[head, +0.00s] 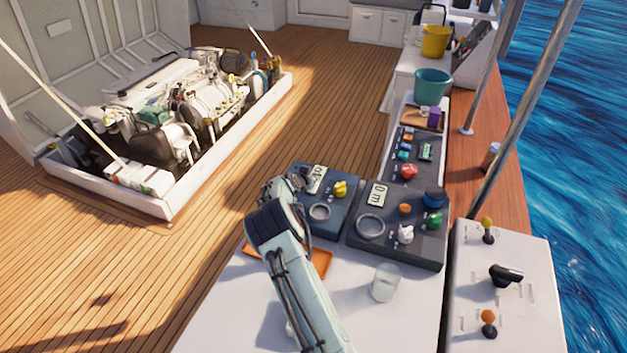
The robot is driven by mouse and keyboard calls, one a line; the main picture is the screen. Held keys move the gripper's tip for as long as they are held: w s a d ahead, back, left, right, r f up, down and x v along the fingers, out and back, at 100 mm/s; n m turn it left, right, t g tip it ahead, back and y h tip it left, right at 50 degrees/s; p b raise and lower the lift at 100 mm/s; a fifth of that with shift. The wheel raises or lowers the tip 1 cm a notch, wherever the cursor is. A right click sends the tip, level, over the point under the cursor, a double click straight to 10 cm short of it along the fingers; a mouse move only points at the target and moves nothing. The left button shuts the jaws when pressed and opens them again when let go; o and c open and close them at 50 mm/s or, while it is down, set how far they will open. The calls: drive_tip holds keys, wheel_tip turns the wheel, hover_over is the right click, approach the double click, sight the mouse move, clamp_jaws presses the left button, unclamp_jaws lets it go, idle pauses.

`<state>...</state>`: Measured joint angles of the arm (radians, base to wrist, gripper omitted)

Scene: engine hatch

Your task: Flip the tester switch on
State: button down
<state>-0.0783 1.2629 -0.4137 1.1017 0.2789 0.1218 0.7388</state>
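Two dark instrument boxes stand side by side on the white bench. The left box (335,225) has a small pale display (316,179), a yellow knob (340,189) and a round ring (319,212). The right box (385,248) has a larger display (379,195), a ring and orange, blue, green and white controls. I cannot tell which one is the tester, or make out its switch or the switch's position. My arm reaches up from the bottom, and its end (298,180) is at the left box's left edge. My gripper's fingers cannot be made out there.
A clear glass (385,283) stands on the bench (390,325) before the right box. An orange cloth (318,262) lies partly under my arm. A lever console (520,260) is at right. Behind are another panel (407,190) and a teal bucket (432,85). An open engine hatch (185,205) is at left.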

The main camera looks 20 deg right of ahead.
drive_tip(key=shift+f, duration=0.5)
drive_tip(key=shift+d, duration=0.1)
drive_tip(key=shift+w+d+f+g+y, duration=0.2)
drive_tip(key=shift+f+g+y, duration=0.1)
drive_tip(key=shift+g+y, duration=0.1)
drive_tip(key=shift+s+a+f, duration=0.15)
drive_tip(key=shift+s+a, duration=0.5)
drive_tip(key=shift+a, duration=0.1)
drive_tip(key=r, duration=0.3)
drive_tip(key=a+r, duration=0.1)
drive_tip(key=r, duration=0.1)
drive_tip(key=shift+s, duration=0.4)
drive_tip(key=v, duration=0.9)
drive_tip(key=shift+s+f, duration=0.3)
drive_tip(key=shift+f, duration=0.05)
